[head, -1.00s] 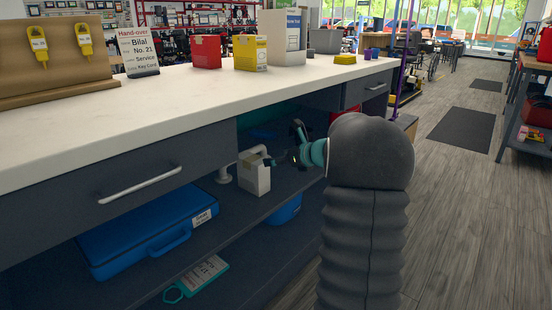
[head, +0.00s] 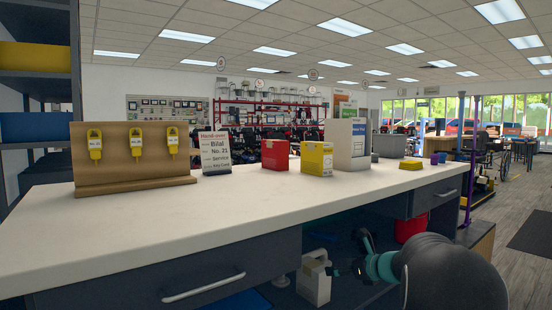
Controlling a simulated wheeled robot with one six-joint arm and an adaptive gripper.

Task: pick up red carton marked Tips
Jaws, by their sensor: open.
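A red carton (head: 275,155) stands upright on the white counter (head: 130,225), left of a yellow carton (head: 315,159). Its small marking is too small to read. My gripper (head: 352,256) is open, low in front of the counter's open shelf, below the counter top and well apart from the red carton. It is near a pale jug-like container (head: 315,281) on the shelf; I cannot tell whether they touch. Nothing shows between the fingers.
A white box (head: 347,143), a grey bin (head: 390,146) and a yellow block (head: 412,164) stand farther right on the counter. A hand-over sign (head: 215,153) and a wooden key board (head: 125,158) are left. A drawer handle (head: 203,287) juts out. The counter's front half is clear.

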